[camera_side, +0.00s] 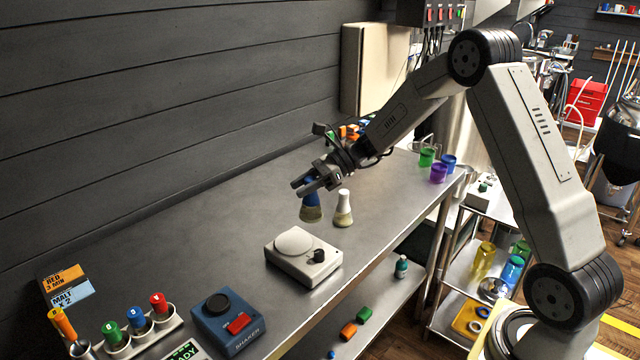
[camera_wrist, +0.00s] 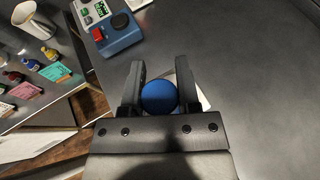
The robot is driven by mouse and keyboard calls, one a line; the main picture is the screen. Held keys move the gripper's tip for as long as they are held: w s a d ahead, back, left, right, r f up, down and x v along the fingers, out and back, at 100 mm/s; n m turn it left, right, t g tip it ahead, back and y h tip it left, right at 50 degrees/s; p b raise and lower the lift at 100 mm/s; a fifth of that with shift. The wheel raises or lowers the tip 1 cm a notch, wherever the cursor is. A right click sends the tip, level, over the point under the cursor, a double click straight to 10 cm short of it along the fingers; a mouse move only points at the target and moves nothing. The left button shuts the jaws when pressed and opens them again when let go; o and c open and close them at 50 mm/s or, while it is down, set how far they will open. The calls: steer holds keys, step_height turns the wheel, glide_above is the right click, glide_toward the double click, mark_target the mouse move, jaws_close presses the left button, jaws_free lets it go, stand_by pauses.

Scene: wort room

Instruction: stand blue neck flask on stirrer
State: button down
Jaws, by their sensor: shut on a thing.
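The blue neck flask (camera_side: 311,212) is in my gripper (camera_side: 310,187), with its blue neck between the fingers and its conical body with a yellowish lower part hanging upright below. In the wrist view the round blue top (camera_wrist: 159,97) shows between both fingers of my gripper (camera_wrist: 160,80). The flask's base is near the bench; I cannot tell whether it touches. The stirrer (camera_side: 303,255) is a white box with a round pale plate and a dark knob, in front of the flask. In the wrist view a pale corner beneath the blue top is mostly hidden.
A white neck flask (camera_side: 343,210) stands close to the right of the held flask. A blue shaker (camera_side: 228,322) and a rack of coloured tubes (camera_side: 135,332) stand at the bench's near left. Green and purple cups (camera_side: 438,172) stand at the far right.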

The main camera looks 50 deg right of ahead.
steer(key=shift+n+g, duration=0.4)
steer(key=shift+w+a+f, duration=0.2)
steer(key=shift+w+a, duration=1.35)
steer(key=shift+w, duration=0.05)
steer(key=shift+f, duration=2.85)
steer(key=shift+f, duration=0.65)
steer(key=c, duration=0.6)
jaws_free()
steer(key=shift+s+d, duration=0.1)
steer(key=shift+d, duration=0.05)
steer(key=shift+v, duration=5.4)
steer(key=shift+f, duration=0.2)
